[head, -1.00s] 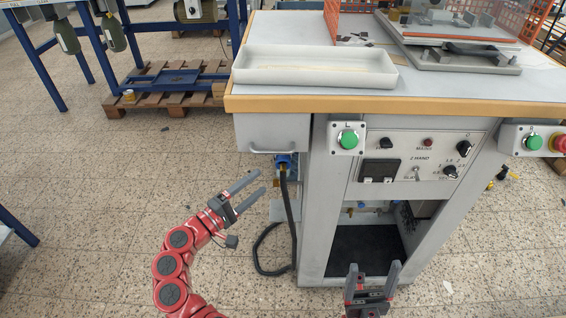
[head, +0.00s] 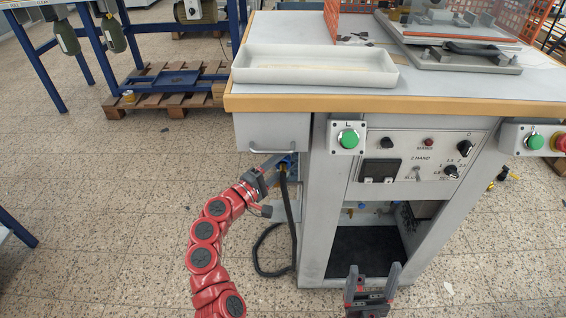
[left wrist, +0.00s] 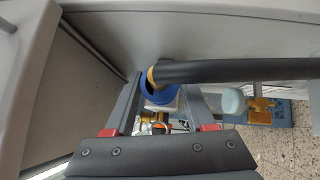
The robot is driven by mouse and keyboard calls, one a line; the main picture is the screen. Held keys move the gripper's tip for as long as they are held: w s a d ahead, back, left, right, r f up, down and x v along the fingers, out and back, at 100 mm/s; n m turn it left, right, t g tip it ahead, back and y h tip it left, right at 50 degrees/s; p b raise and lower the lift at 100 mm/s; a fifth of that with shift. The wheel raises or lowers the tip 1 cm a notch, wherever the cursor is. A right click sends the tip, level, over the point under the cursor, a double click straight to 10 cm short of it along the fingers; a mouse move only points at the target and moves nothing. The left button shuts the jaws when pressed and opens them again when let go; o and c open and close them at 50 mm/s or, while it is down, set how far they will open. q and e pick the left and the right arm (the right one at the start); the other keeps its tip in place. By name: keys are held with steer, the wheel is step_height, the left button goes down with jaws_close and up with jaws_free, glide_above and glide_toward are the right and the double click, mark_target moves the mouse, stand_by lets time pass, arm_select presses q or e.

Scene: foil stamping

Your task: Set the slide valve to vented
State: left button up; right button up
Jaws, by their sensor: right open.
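A blue collar (left wrist: 158,92) on a pale block, with a yellow-ended black hose (left wrist: 235,71) in front, shows in the left wrist view. It looks like the slide valve, but its setting cannot be read. In the head view the blue part (head: 288,163) sits under the drawer, partly hidden by my left gripper (head: 279,165). The fingers of my left gripper (left wrist: 160,85) are apart, one on each side of the collar; whether they touch it is unclear. My right gripper (head: 373,272) is open and empty, low in front of the machine.
The drawer (head: 272,132) with its handle overhangs the left gripper. The machine's left leg (head: 318,215) stands to its right. The black hose (head: 291,220) hangs down to the floor. Brass fittings (left wrist: 260,111) are near the collar. Open floor (head: 110,220) lies to the left.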

arm_select(q)
jaws_close()
steer(key=shift+s, duration=0.1)
steer(key=shift+s+p, duration=0.3)
steer(key=shift+s, duration=0.55)
steer(key=shift+f, duration=0.1)
steer(key=shift+o, duration=1.5)
jaws_free()
steer(key=shift+s, duration=0.1)
